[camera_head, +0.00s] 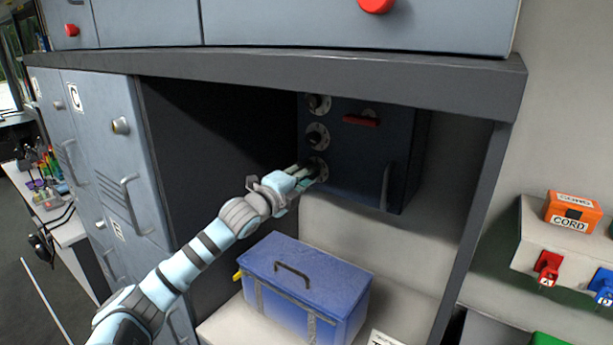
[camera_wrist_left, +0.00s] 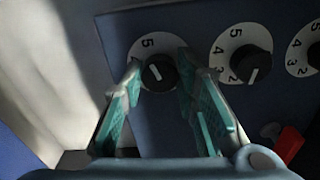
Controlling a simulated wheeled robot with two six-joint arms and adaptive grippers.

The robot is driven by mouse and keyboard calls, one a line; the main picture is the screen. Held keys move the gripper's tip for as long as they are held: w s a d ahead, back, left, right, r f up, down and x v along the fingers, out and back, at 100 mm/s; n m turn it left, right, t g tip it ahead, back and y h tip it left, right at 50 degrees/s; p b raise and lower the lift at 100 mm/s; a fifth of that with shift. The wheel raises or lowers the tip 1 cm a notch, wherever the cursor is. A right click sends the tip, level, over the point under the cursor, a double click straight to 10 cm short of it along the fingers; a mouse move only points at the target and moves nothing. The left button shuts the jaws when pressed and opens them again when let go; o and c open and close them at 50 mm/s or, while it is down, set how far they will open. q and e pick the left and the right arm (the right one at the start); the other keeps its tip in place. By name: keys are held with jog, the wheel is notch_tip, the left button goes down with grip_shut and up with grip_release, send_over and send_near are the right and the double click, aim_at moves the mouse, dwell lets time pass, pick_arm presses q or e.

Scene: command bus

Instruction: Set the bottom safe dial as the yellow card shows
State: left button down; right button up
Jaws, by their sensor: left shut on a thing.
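The dark blue safe (camera_head: 350,150) hangs in the alcove, with a column of black dials on white plates. The bottom safe dial (camera_wrist_left: 158,72) sits between the fingers of my left gripper (camera_wrist_left: 160,88), which is shut on its knob. Its white mark lies slanted, with a 5 above it; the fingers hide much of the plate. In the head view my left gripper (camera_head: 308,174) covers part of this dial. The middle dial (camera_head: 317,137) and top dial (camera_head: 318,103) are free. I cannot make out a yellow card. My right gripper is not in view.
A red handle (camera_head: 361,121) is on the safe's front. A blue toolbox (camera_head: 305,290) stands on the bench below my left arm. A dark shelf edge (camera_head: 300,72) overhangs the safe. An orange CORD box (camera_head: 572,212) sits at the right.

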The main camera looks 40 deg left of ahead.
pick_arm(q)
jog(key=c, duration=1.2)
grip_release()
jog(key=shift+c, duration=0.2)
